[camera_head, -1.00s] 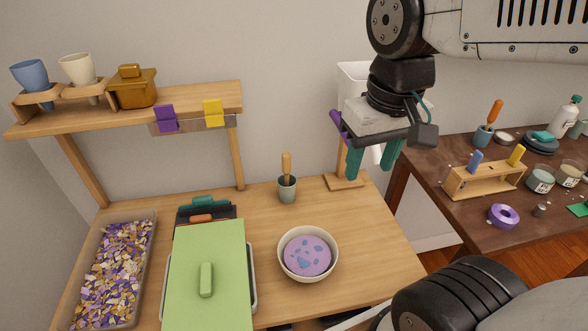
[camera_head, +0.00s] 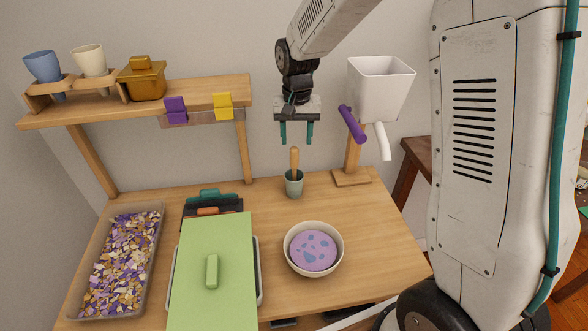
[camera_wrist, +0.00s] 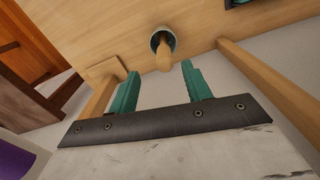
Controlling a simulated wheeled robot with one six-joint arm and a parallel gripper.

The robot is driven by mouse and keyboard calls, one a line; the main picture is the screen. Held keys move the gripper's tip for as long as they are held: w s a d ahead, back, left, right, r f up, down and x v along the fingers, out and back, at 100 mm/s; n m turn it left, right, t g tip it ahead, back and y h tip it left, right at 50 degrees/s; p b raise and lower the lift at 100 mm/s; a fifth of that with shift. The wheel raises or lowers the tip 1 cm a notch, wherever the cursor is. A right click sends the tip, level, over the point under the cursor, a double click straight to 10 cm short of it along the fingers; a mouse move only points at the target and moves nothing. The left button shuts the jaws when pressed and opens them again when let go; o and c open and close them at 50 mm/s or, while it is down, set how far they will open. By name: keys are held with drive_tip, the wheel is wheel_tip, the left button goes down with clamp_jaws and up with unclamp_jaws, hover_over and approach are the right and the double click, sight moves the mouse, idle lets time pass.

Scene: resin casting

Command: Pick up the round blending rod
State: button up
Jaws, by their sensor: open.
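The round blending rod (camera_head: 294,160) is a light wooden stick standing upright in a small grey-green cup (camera_head: 294,186) at the back of the wooden table. Its lower part is hidden inside the cup. In the wrist view the rod (camera_wrist: 163,57) points toward the camera out of the cup (camera_wrist: 155,38), beyond the fingertips and between their lines. My gripper (camera_head: 296,141) is open and empty, its teal fingers pointing down just above the rod's top. The fingers also show in the wrist view (camera_wrist: 158,78), apart from the rod.
A white hopper (camera_head: 378,90) with a purple handle stands on a wooden post to the right. A shelf (camera_head: 205,93) is at the left. A bowl with purple contents (camera_head: 313,250), a green lidded tray (camera_head: 213,300) and a chip bin (camera_head: 152,250) occupy the table.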

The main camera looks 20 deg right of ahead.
sight(294, 169)
drive_tip(key=f, duration=0.8)
drive_tip(key=shift+w+a+f, duration=0.15)
drive_tip(key=shift+w+a, duration=0.1)
drive_tip(key=shift+w, duration=0.1)
clamp_jaws()
